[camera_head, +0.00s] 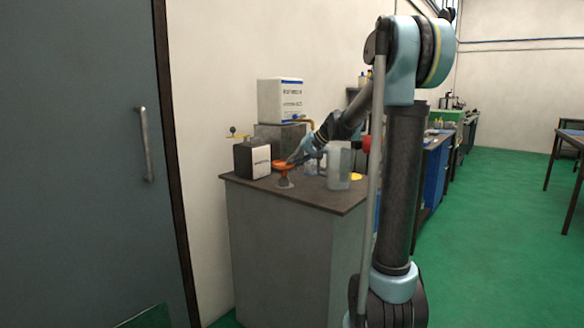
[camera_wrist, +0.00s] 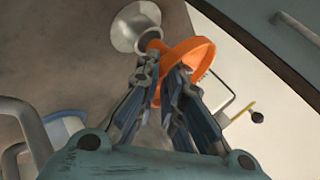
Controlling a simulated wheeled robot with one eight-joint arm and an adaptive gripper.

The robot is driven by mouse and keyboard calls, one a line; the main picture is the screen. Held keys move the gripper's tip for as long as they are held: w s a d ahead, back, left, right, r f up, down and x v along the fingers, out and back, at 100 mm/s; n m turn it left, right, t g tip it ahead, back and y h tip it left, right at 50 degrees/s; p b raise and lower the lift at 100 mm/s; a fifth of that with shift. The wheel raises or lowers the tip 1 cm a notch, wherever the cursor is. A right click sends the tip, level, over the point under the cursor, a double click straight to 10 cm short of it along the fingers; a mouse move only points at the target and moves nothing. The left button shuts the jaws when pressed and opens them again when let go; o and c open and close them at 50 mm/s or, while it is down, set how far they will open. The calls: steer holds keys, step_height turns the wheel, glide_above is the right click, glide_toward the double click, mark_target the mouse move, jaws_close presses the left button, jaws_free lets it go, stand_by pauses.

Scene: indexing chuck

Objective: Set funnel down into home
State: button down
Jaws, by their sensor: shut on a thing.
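The orange funnel (camera_head: 281,164) is above the grey cabinet top, near its front left; its rim and narrow lower part also show in the wrist view (camera_wrist: 196,52). My gripper (camera_head: 293,158) is shut on it from the right, and the fingers (camera_wrist: 164,72) flank its orange edge in the wrist view. A small grey stand with a round flared foot (camera_head: 285,183), which looks like the home, is directly beneath the funnel. It also shows in the wrist view (camera_wrist: 125,33). The funnel's spout is at the stand's top; I cannot tell how deep it sits.
A black box with a white front (camera_head: 252,158) stands close left of the funnel. A clear container (camera_head: 339,166) stands to the right. The cabinet top's front edge (camera_head: 300,196) is near.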

steer(key=shift+f, duration=0.45)
stand_by(0.3)
steer(key=c, duration=1.7)
jaws_free()
steer(key=shift+o, duration=0.2)
steer(key=shift+d+r, duration=0.1)
